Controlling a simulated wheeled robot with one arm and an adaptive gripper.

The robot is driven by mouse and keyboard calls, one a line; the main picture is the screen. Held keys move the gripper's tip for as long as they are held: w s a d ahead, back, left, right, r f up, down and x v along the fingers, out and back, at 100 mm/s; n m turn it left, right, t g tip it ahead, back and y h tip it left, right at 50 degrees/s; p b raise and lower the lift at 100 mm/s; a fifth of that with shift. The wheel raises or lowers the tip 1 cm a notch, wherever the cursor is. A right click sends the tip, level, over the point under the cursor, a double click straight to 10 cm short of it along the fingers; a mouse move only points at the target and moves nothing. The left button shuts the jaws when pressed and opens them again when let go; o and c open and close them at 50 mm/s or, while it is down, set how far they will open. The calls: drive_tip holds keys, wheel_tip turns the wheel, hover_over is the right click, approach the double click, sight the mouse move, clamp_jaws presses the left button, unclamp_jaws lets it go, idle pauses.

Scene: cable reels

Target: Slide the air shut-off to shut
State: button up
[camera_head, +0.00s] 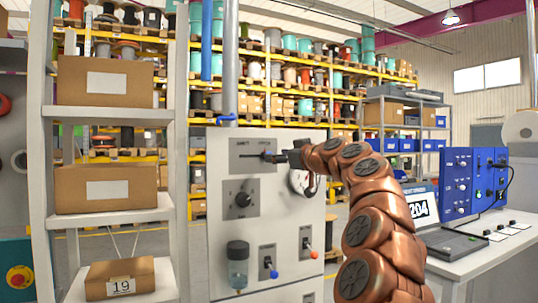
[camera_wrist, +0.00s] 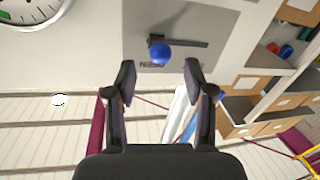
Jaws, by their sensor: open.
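The air shut-off is a slider with a round blue knob (camera_wrist: 161,54) on a dark straight slot, set in a grey plate (camera_wrist: 225,22) on the pale panel. In the wrist view the knob sits near the left end of the slot, with lettering partly hidden below it. I cannot tell any contact.
The panel (camera_head: 224,215) also has a rotary knob (camera_head: 243,199), a gauge (camera_head: 300,181) partly behind my arm, a clear bowl (camera_head: 238,268) and two small levers. A shelf with boxes (camera_head: 105,82) stands left. A bench with a laptop (camera_head: 424,208) stands right.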

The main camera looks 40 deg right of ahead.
drive_tip(key=shift+w+d+p, duration=0.15)
drive_tip(key=shift+w+p, duration=0.25)
drive_tip(key=shift+w, duration=0.9)
drive_tip(key=shift+w+d+p, duration=0.15)
drive_tip(key=shift+w+p, duration=0.25)
drive_tip(key=shift+w, duration=0.9)
clamp_jaws()
